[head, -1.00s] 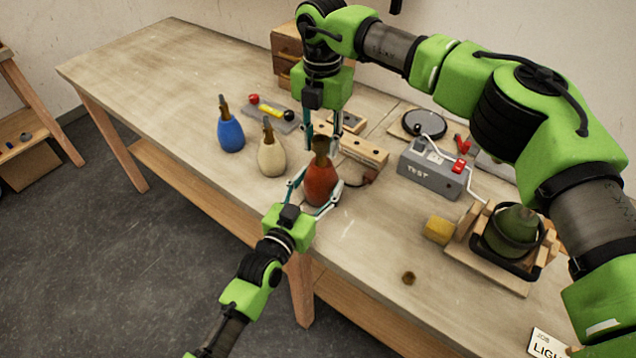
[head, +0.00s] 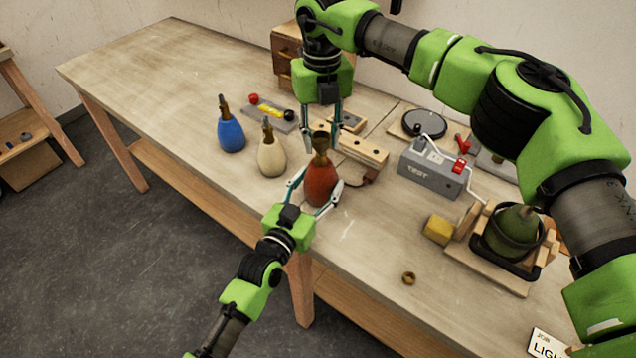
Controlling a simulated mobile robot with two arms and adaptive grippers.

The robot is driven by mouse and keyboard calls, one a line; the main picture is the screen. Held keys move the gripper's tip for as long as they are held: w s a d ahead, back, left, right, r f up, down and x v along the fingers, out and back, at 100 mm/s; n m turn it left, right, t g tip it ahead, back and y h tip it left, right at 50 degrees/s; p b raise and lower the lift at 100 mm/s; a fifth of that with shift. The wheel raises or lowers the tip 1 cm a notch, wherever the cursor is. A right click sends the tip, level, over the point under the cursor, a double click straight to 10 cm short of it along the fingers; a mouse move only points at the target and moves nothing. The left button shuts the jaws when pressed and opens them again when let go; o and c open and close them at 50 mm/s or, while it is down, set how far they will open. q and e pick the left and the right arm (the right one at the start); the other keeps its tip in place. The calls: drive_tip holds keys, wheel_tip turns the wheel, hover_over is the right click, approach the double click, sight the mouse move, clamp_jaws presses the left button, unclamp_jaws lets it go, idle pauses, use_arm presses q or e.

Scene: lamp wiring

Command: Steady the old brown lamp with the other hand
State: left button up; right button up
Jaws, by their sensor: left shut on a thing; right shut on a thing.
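The old brown lamp (head: 320,183), a reddish-brown bottle-shaped body with a brassy neck, stands upright near the front edge of the bench. My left gripper (head: 316,197) comes from the front with its fingers on both sides of the lower body, shut on it. My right gripper (head: 322,140) points down from above, its fingers around the dark piece (head: 320,137) at the top of the neck, shut on it. I cannot tell whether this top piece is still seated in the neck.
A blue lamp (head: 231,135) and a cream lamp (head: 271,158) stand to the left. A wooden block with holes (head: 362,151) lies behind. The grey test box (head: 430,174), yellow block (head: 438,229), green lamp in a cradle (head: 512,228) and small brass ring (head: 408,278) are to the right.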

use_arm(q)
drive_tip(key=shift+f, duration=0.1)
use_arm(e)
drive_tip(key=shift+r, duration=0.2)
drive_tip(key=shift+r, duration=1.9)
use_arm(q)
drive_tip(key=o, duration=1.3)
drive_tip(key=v, duration=1.2)
